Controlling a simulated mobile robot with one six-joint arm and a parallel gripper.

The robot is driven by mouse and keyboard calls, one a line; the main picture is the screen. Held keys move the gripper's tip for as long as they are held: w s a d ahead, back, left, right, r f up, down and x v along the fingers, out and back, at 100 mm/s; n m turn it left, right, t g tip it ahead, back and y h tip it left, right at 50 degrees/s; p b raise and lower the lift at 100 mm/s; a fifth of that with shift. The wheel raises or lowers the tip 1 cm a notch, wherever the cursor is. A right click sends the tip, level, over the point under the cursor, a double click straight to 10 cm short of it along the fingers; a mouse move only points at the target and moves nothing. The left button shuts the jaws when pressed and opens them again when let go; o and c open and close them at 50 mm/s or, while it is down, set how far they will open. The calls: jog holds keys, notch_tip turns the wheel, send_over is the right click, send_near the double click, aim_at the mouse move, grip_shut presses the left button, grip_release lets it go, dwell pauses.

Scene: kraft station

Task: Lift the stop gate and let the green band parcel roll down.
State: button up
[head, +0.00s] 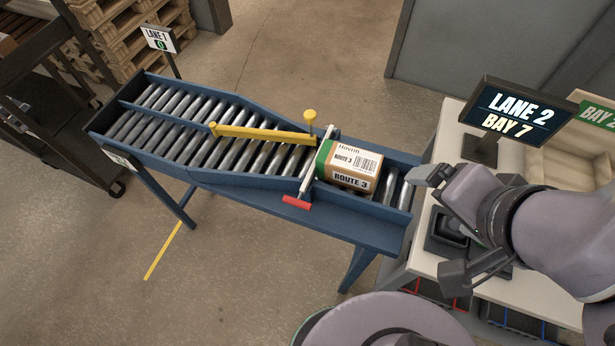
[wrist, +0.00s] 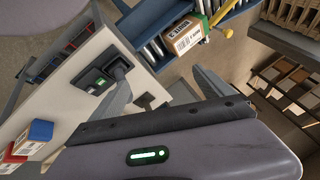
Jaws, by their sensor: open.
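The green band parcel (head: 352,168) is a brown box marked ROUTE 3 with a green left end. It rests on the rollers, close against the right side of the stop gate, in the head view. The stop gate (head: 320,160) is a pale bar across the conveyor with a red handle (head: 297,202) at its near end. My gripper (head: 441,228) is open and empty, right of the parcel and apart from it and the gate. The wrist view shows the parcel (wrist: 182,38) beyond the open fingers.
The blue roller conveyor (head: 240,198) runs left from the gate and splits into two lanes. A yellow diverter arm (head: 262,132) lies across the rollers. A LANE 2 BAY 7 screen (head: 515,112) stands on the pale table (head: 452,135). A LANE 1 sign (head: 160,39) stands at the far left.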

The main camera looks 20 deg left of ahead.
jog(key=shift+c, duration=0.4)
